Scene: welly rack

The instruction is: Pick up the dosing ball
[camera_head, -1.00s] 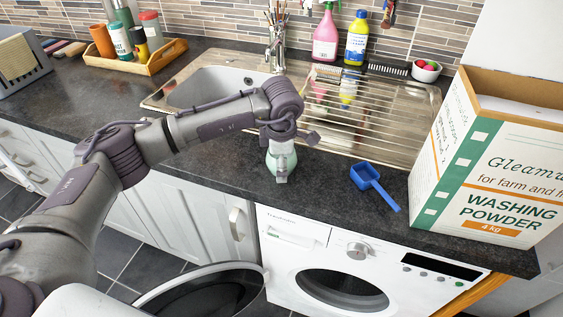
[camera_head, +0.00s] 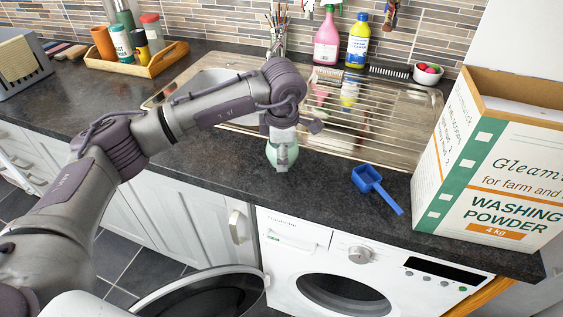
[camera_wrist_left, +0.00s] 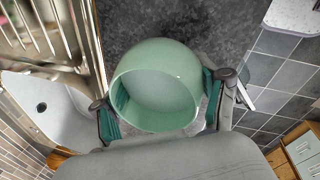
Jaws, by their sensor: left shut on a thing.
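The dosing ball (camera_head: 283,156) is a pale green, hollow round cup. In the head view it is at the front part of the dark worktop, partly hidden by my gripper. In the left wrist view the dosing ball (camera_wrist_left: 158,84) shows its open mouth, between two fingers with green pads. My left gripper (camera_head: 282,163) points down over it and is shut on it; in the wrist view the left gripper (camera_wrist_left: 160,118) has a finger on each side. I cannot clearly tell whether the ball touches the worktop. My right gripper is not in view.
A blue scoop (camera_head: 373,186) lies to the right on the worktop (camera_head: 225,165). A large washing powder box (camera_head: 485,185) stands further right. The metal sink (camera_head: 365,130) is behind. A white washing machine (camera_head: 345,265) is below the front edge.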

